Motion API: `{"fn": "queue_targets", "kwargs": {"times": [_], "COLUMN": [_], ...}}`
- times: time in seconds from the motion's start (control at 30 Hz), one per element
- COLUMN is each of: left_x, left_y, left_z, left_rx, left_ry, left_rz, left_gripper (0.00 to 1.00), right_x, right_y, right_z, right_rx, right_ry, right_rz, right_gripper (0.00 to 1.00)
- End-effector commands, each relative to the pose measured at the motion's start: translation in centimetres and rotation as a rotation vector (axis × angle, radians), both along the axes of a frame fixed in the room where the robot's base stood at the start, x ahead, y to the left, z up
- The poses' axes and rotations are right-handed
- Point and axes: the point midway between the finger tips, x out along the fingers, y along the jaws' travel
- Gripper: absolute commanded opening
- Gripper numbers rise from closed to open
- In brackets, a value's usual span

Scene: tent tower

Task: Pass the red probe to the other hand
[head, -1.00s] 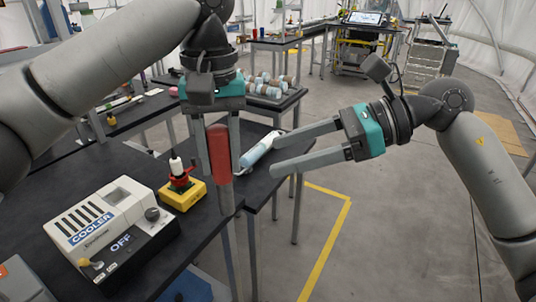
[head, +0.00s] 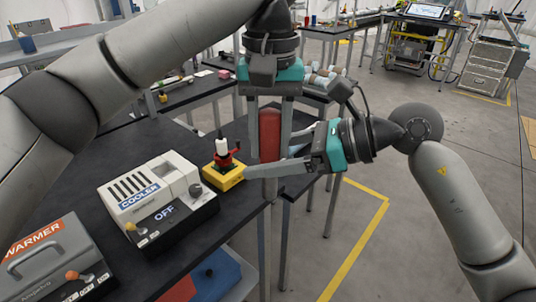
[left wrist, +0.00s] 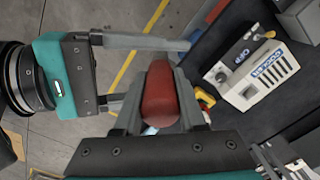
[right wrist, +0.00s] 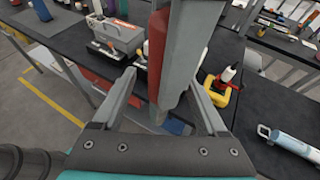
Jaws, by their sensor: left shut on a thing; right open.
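The red probe (head: 269,134) is held upright by my left gripper (head: 268,150), which points down with its fingers shut on the probe's sides. The probe also shows in the left wrist view (left wrist: 160,95) and in the right wrist view (right wrist: 170,55). My right gripper (head: 292,160) is open and comes in from the right. One of its fingers passes in front of the probe in the head view. In the right wrist view the probe stands between or just beyond the open fingers; contact cannot be told.
A white cooler box (head: 160,190) and a warmer box (head: 60,262) stand on the black table. A yellow block with a red and white piece (head: 223,172) sits beside the cooler, near the grippers. Floor to the right is clear.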

Motion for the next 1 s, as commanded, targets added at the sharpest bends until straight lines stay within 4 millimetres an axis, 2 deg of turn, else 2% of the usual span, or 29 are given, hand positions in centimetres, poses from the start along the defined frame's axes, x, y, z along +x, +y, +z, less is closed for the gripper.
{"fn": "queue_targets", "kwargs": {"times": [0.1, 0.77, 0.97, 1.0], "left_x": [0.0, 0.12, 0.19, 0.2], "left_y": [-0.01, 0.03, 0.06, 0.06], "left_z": [0.04, 0.04, 0.04, 0.05], "left_rx": [0.0, -0.001, -0.001, -0.001], "left_ry": [-0.001, -0.004, -0.006, -0.006], "left_rz": [0.0, 0.003, 0.006, 0.006], "left_gripper": [0.0, 0.0, 0.0, 0.41], "right_x": [0.0, -0.18, -0.26, -0.28], "right_y": [-0.01, 0.04, 0.1, 0.11], "right_z": [0.02, 0.02, 0.02, 0.08], "right_rx": [0.0, 0.001, 0.001, 0.002], "right_ry": [0.0, 0.002, 0.002, 0.001], "right_rz": [0.0, 0.006, 0.009, 0.009], "right_gripper": [0.75, 0.01, 0.0, 0.0]}}
